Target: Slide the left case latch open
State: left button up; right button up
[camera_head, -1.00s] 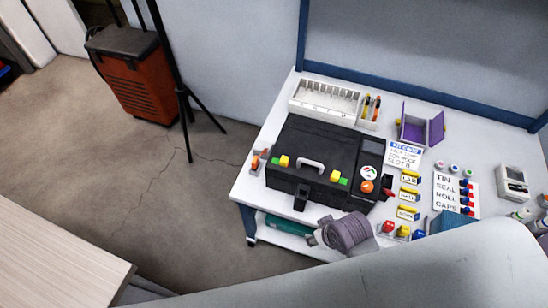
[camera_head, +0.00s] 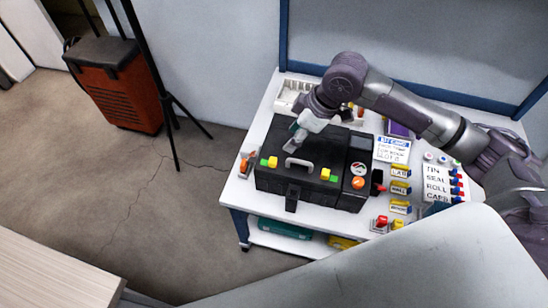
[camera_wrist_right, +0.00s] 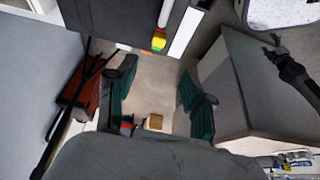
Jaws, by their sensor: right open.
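The black case (camera_head: 310,190) stands closed on the white table, with a pale handle (camera_head: 298,163) on its front edge. The left latch (camera_head: 272,161) is a yellow block beside a green patch, left of the handle. A matching right latch (camera_head: 325,174) sits right of the handle. My right gripper (camera_head: 291,147) is over the case lid, behind the handle and to the right of the left latch. In the right wrist view its open, empty fingers (camera_wrist_right: 157,92) have a yellow and green latch (camera_wrist_right: 159,42) ahead, apart from them; I cannot tell which. My left gripper is not in view.
A white bin rack (camera_head: 292,95) stands behind the case. A small orange item (camera_head: 247,163) is left of the case. A tripod and orange unit (camera_head: 118,90) stand on the floor.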

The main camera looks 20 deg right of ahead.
aim_at(273, 160)
jog(key=b+x, duration=0.1)
jog(key=x, duration=1.2)
jog(key=shift+w+d+f, duration=0.1)
jog(key=shift+f, duration=0.05)
grip_shut()
